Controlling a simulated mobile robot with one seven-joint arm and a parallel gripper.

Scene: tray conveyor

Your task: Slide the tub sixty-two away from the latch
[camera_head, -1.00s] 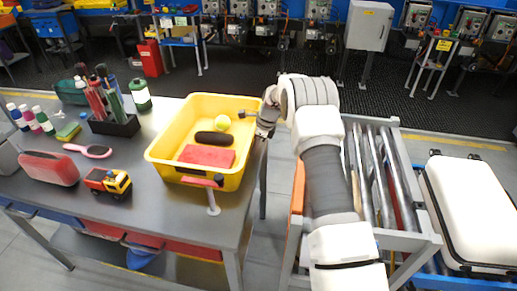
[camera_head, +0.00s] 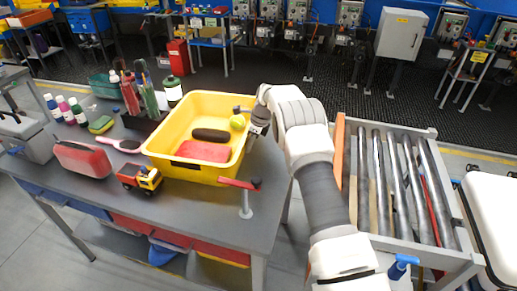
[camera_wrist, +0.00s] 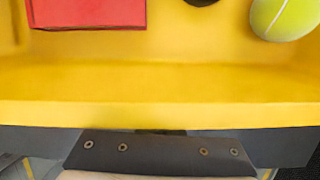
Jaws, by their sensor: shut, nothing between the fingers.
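The yellow tub (camera_head: 220,177) stands on the grey table. It holds a red block (camera_head: 204,151), a dark oblong thing (camera_head: 211,135) and a tennis ball (camera_head: 238,122). My gripper (camera_head: 248,112) is shut and empty, up against the tub's right side; whether it touches cannot be told. In the wrist view the tub's yellow wall (camera_wrist: 160,112) runs across, just beyond my gripper (camera_wrist: 162,136). The latch (camera_head: 240,184), a red lever on a grey post, stands at the table's front edge, close by the tub's front right corner.
A pink hairbrush (camera_head: 119,146) and a toy truck (camera_head: 139,177) lie close to the tub's left side. A roller conveyor (camera_head: 400,185) is at the right.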

